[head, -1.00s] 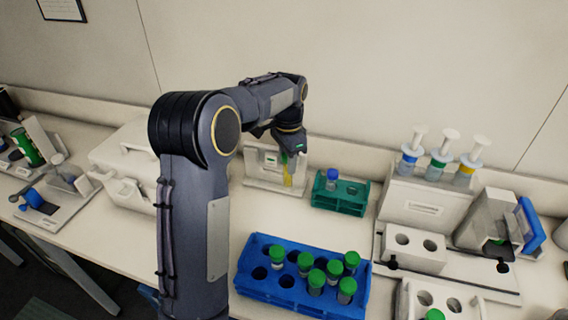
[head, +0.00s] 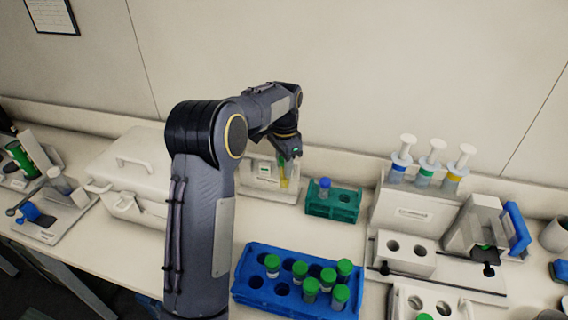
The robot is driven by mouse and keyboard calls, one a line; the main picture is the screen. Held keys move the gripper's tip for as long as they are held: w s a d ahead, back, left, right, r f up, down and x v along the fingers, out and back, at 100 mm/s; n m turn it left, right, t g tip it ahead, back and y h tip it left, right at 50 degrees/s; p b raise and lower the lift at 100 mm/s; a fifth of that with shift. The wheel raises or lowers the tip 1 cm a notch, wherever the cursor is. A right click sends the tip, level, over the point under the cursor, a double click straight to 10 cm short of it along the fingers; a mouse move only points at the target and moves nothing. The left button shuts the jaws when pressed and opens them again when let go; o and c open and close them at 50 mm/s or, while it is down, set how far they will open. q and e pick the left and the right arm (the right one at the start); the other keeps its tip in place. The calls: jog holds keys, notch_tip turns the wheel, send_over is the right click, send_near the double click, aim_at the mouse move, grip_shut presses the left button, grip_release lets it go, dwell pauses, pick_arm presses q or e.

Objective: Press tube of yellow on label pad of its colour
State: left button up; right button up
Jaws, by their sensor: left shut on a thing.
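My left gripper (head: 288,152) comes down at the back of the bench, small and partly hidden by its own wrist. It is shut on the tube of yellow (head: 284,178), which hangs roughly upright below it. I cannot tell whether the tube touches the block. No coloured label pads can be made out clearly. My right gripper is not in view.
A teal rack (head: 345,209) with a blue-capped tube stands close right of the held tube. A blue rack (head: 262,295) with several green-capped tubes lies in front. A white case (head: 128,165) stands left. A white stand (head: 405,212) holding 3 syringes is right.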

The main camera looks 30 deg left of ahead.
pick_arm(q)
jog(key=shift+w+a+p, duration=0.1)
jog(key=shift+w+p, duration=0.3)
jog(key=shift+w, duration=0.05)
jog(key=shift+s, duration=0.1)
dwell(0.7)
jog(key=shift+s+b, duration=0.2)
jog(key=shift+b, duration=0.1)
jog(key=s+d+b, duration=0.1)
jog(key=s+b, duration=0.2)
jog(key=s, duration=0.3)
jog(key=shift+d, duration=0.35)
jog(key=shift+s+r, duration=0.1)
dwell(0.4)
